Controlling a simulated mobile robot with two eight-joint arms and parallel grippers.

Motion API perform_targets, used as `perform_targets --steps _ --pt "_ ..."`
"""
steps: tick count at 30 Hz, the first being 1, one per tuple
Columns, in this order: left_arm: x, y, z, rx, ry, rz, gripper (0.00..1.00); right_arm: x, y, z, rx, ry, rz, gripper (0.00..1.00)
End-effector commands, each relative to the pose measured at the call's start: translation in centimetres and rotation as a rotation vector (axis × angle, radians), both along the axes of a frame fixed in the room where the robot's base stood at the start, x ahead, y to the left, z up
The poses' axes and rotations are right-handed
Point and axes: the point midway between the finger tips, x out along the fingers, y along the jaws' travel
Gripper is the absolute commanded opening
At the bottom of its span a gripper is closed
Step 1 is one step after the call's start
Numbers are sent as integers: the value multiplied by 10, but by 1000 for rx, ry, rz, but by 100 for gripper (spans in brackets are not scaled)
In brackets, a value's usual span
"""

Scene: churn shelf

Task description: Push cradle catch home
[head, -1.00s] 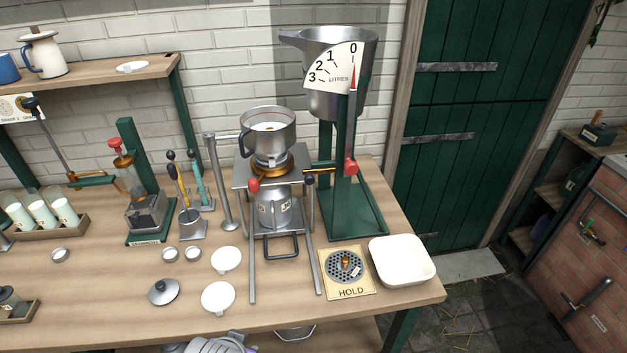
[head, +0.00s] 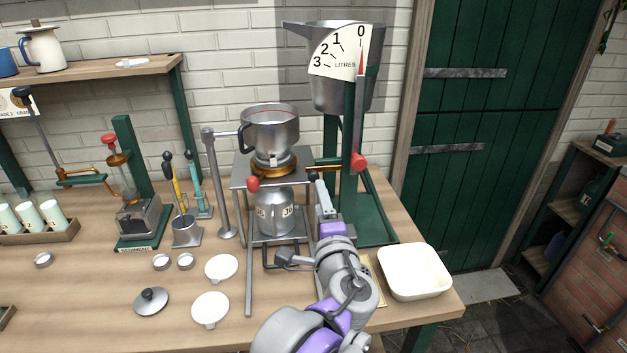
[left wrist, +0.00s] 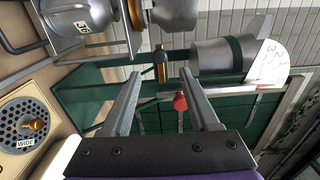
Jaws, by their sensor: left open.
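The metal cradle stand (head: 246,172) holds a steel can (head: 275,212) under a steel bowl (head: 270,128). A black-knobbed lever (head: 312,175), which may be the catch, stands at its right front; a red knob (head: 253,184) is at its left front. My left gripper (head: 320,190) is open at the stand's right side, just below the black knob. My right gripper is not in view.
A green stand with a litre dial (head: 340,55) and red knob (head: 359,162) rises close behind my left gripper. A white basin (head: 414,270) is to the right. The round grate (left wrist: 25,125) with a brass piece lies below. White discs (head: 210,308) and a lid (head: 151,301) lie left.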

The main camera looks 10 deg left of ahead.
Motion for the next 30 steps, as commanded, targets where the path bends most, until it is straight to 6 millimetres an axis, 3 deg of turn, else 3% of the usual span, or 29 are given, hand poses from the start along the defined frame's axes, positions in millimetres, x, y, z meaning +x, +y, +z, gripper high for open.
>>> perform_targets --steps 9,15,27,30 --pt "57 20 -1 1 1 4 61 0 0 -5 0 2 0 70" --pt "83 29 -1 -1 2 4 61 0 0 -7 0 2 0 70" --pt "91 31 0 -2 2 2 61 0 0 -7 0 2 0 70" --pt "91 31 0 -2 2 2 47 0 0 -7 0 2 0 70"
